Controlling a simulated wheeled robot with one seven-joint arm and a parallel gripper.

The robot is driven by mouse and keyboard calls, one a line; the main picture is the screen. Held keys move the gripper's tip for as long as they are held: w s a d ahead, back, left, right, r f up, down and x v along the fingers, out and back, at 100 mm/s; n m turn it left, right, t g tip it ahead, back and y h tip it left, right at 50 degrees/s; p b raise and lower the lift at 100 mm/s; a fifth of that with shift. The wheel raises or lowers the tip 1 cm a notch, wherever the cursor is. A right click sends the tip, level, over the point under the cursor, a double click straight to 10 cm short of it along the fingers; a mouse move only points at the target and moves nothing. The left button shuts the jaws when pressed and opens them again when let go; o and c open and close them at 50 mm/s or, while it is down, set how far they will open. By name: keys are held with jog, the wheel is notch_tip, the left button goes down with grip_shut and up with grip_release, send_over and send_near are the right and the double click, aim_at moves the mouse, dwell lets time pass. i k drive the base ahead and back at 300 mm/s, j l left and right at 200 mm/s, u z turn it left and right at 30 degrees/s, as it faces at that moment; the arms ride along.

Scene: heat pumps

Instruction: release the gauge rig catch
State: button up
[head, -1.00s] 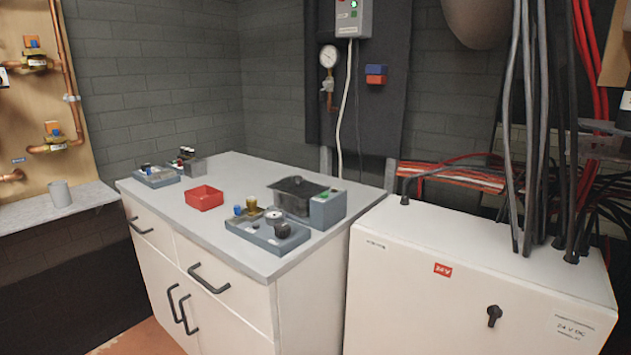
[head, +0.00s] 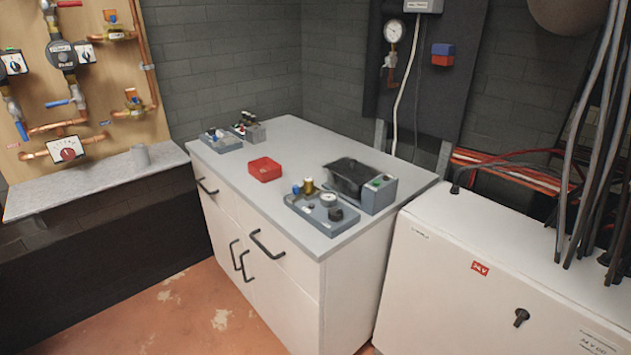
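A grey rig with a round gauge (head: 328,199), a black knob (head: 336,214), a brass fitting and a blue cap lies at the front right of the white cabinet's grey top (head: 232,180). It looks like the gauge rig. I cannot make out its catch at this size. A second grey rig (head: 220,141) with small fittings sits at the back left of the same top. My gripper is not in view.
A red bin (head: 265,169) and a grey box with a dark tub (head: 352,178) share the cabinet top. A white electrical cabinet (head: 490,275) stands close on the right, with hanging cables. A shelf (head: 95,182) and pipe board are at left. The floor (head: 180,310) in front is clear.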

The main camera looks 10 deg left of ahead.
aim_at(296, 192)
jog(key=i+j, duration=0.35)
jog(key=i, duration=0.2)
jog(key=i+j, duration=0.35)
jog(key=i, duration=0.2)
